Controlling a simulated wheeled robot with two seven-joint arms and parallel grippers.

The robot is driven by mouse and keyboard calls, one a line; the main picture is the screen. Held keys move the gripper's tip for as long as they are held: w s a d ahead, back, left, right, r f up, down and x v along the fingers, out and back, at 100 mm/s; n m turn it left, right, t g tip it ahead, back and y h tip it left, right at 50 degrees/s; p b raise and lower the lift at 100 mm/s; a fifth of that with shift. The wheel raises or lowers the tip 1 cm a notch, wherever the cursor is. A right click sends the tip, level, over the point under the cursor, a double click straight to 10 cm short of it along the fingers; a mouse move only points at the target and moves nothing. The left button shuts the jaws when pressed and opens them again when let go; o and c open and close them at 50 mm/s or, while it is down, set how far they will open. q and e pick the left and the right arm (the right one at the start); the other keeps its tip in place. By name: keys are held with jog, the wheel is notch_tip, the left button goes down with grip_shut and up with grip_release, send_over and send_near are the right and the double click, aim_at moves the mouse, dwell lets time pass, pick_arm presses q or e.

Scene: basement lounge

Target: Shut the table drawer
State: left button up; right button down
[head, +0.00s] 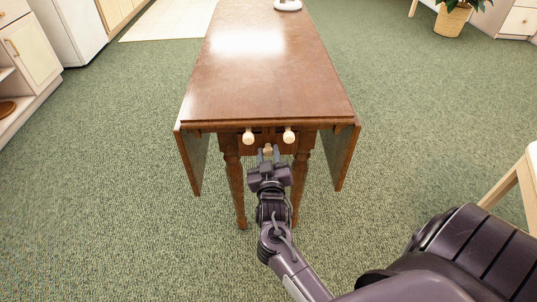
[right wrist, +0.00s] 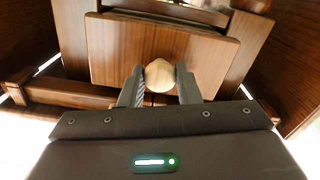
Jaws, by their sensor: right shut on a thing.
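The brown wooden drop-leaf table (head: 255,85) stands in front of me, its narrow end facing me. Under its top edge are two pale round knobs, a left one (head: 248,136) and a right one (head: 289,136). A third pale knob (head: 267,150) sits lower, between them. My right gripper (head: 268,156) is shut on this lower knob. In the right wrist view the drawer front (right wrist: 115,55) is a brown panel, and its round knob (right wrist: 159,75) is between the two fingers. The panel seems to stand out from the frame; how far I cannot tell. My left gripper is not in view.
The table's side leaves hang down, left (head: 192,160) and right (head: 346,155), flanking the turned legs. A pale wooden chair (head: 515,185) is at the right edge. A cabinet (head: 30,50) stands far left. Green carpet (head: 110,170) is open on both sides of the table.

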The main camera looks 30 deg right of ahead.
aim_at(268, 144)
jog(key=shift+x, duration=1.55)
jog(key=shift+w+r, duration=0.1)
jog(key=shift+w, duration=0.05)
jog(key=shift+r, duration=0.1)
jog(key=c, duration=1.3)
grip_release()
jog(key=shift+o, duration=1.2)
jog(key=shift+w+d, duration=0.1)
jog(key=shift+w, duration=0.05)
